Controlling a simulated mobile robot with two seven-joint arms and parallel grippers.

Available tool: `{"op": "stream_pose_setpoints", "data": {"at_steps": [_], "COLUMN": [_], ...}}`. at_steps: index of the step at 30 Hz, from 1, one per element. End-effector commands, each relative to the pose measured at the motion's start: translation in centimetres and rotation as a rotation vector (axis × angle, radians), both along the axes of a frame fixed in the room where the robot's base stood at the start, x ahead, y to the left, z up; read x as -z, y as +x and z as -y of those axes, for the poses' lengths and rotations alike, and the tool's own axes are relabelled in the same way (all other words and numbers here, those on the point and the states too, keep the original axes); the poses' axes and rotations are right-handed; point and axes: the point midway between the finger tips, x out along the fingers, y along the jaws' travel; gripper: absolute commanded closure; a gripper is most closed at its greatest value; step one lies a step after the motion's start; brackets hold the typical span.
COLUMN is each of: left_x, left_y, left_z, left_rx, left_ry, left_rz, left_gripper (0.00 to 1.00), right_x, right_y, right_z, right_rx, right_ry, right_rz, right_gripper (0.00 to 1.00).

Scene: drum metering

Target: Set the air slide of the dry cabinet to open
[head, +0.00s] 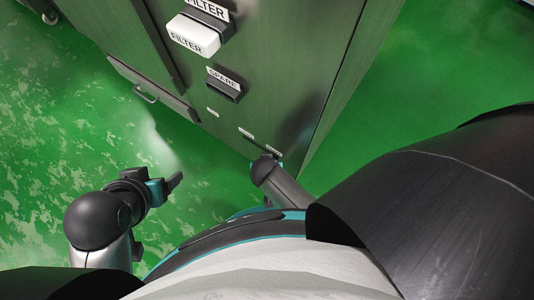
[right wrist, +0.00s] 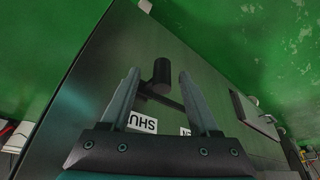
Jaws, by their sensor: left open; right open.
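The dry cabinet (head: 285,50) is a dark green-grey box at the top of the head view. Low on its face, small white labels flank a dark slide track (head: 262,146). In the right wrist view the air slide's black knob (right wrist: 161,70) stands out from a dark bar. A label reading "SHU" (right wrist: 142,123) and a partly hidden label ending "EN" (right wrist: 185,131) are near it. My right gripper (right wrist: 159,73) is open, with the knob seen between its fingertips; whether they surround it is unclear. My left gripper (head: 172,184) is open and empty, away from the cabinet.
A white FILTER block (head: 193,35) and a dark holder labelled SPARE (head: 224,86) stick out of the cabinet face above the slide. The green floor (head: 60,130) around my left gripper is clear.

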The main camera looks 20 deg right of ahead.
Motion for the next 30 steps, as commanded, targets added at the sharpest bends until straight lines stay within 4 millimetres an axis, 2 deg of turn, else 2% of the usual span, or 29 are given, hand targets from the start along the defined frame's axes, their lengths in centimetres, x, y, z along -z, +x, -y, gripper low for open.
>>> {"op": "stream_pose_setpoints", "data": {"at_steps": [4, 20, 30], "left_x": [0.00, 0.05, 0.06], "left_y": [-0.01, -0.02, -0.03], "left_z": [-0.01, 0.00, 0.00], "left_rx": [0.000, 0.000, 0.001], "left_ry": [0.000, 0.000, 0.001], "left_rz": [0.000, -0.001, -0.002], "left_gripper": [0.28, 0.28, 0.28], "right_x": [-0.01, -0.01, -0.02], "right_y": [-0.01, 0.01, 0.02], "right_z": [-0.01, -0.01, -0.01], "right_rx": [0.000, 0.000, -0.001], "right_ry": [0.000, 0.001, 0.000], "right_rz": [0.000, 0.000, 0.001], "right_gripper": [0.40, 1.00, 1.00]}}
